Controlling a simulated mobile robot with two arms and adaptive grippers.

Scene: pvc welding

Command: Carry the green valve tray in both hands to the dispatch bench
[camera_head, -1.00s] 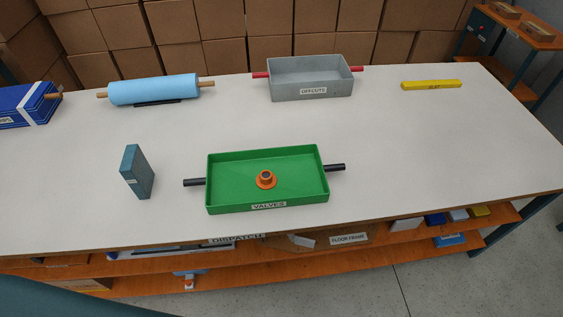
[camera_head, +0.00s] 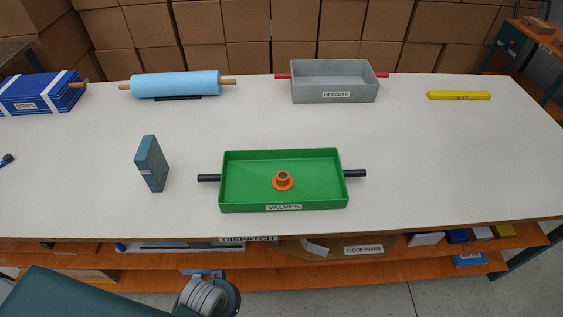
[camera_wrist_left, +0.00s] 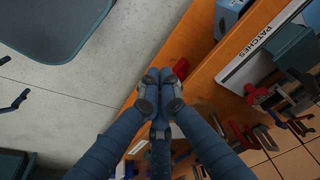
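The green valve tray (camera_head: 235,205) sits on the white bench top, labelled VALVES on its front wall. A black handle sticks out on its left (camera_head: 208,178) and another on its right (camera_head: 355,173). An orange flanged fitting (camera_head: 283,181) stands inside it. The bench's front edge carries a DISPATCH label (camera_head: 247,239). In the left wrist view my left gripper (camera_wrist_left: 160,88) has its blue fingers drawn together at the tips, nothing seen between them, over an orange shelf edge and floor. It is away from the tray. My right gripper is in neither view.
A teal upright block (camera_head: 152,164) stands left of the tray. A blue roll (camera_head: 176,85), a grey OFFCUTS tray (camera_head: 335,95), a yellow bar (camera_head: 458,96) and a blue strapped box (camera_head: 38,92) lie along the back. Bench room right of the tray is clear.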

